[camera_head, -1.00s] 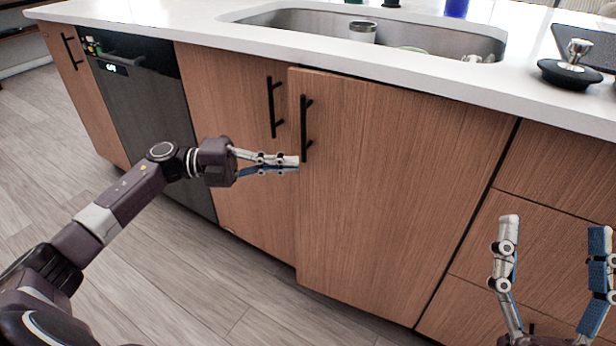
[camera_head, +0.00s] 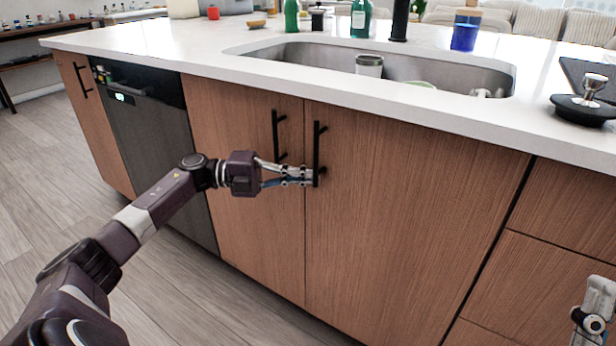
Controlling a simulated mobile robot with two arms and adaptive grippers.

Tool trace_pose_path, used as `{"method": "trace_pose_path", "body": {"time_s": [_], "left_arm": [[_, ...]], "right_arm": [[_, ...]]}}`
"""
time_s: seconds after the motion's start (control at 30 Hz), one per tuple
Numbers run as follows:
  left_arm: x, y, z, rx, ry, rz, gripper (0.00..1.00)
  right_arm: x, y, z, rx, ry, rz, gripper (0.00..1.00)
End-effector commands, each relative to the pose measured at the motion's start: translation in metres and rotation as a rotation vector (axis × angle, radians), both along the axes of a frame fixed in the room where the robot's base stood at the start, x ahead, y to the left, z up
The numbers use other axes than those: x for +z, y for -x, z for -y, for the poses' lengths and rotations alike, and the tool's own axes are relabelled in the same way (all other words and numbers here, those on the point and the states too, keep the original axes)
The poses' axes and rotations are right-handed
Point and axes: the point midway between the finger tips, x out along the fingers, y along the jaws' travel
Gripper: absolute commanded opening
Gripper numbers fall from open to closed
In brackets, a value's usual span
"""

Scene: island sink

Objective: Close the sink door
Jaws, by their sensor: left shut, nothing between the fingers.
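The sink cabinet has two wood doors under the counter. The right sink door (camera_head: 410,220) looks flush, or nearly flush, with the left sink door (camera_head: 245,200). Its black handle (camera_head: 317,145) stands upright near its left edge, beside the left door's black handle (camera_head: 277,135). My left gripper (camera_head: 308,178) is shut and empty. Its fingertips are at the lower end of the right door's handle, seemingly against it or the door; exact contact is hard to tell. My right gripper (camera_head: 596,318) shows only in part at the bottom right corner, away from the doors.
A white counter (camera_head: 200,55) overhangs the doors and holds a steel sink (camera_head: 340,62). A dark dishwasher (camera_head: 150,130) is to the left, and drawers (camera_head: 565,215) are to the right. The wood floor (camera_head: 180,300) in front is clear.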

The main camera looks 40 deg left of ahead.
Motion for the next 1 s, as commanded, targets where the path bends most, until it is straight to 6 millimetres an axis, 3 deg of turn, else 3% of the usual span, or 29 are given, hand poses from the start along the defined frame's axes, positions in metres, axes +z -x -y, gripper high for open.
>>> {"method": "trace_pose_path", "body": {"time_s": [0.23,0.7,1.0], "left_arm": [[0.000,0.007,-0.014,0.002,0.000,-0.002,0.00],[0.000,0.053,-0.090,0.000,0.000,0.000,0.00],[0.000,0.061,-0.100,-0.004,0.000,0.000,0.00]], "right_arm": [[0.000,0.000,0.000,-0.001,0.001,-0.002,0.70],[0.000,0.000,0.000,0.000,0.001,-0.002,0.70],[0.000,0.000,0.000,0.000,0.001,-0.002,0.70]]}}
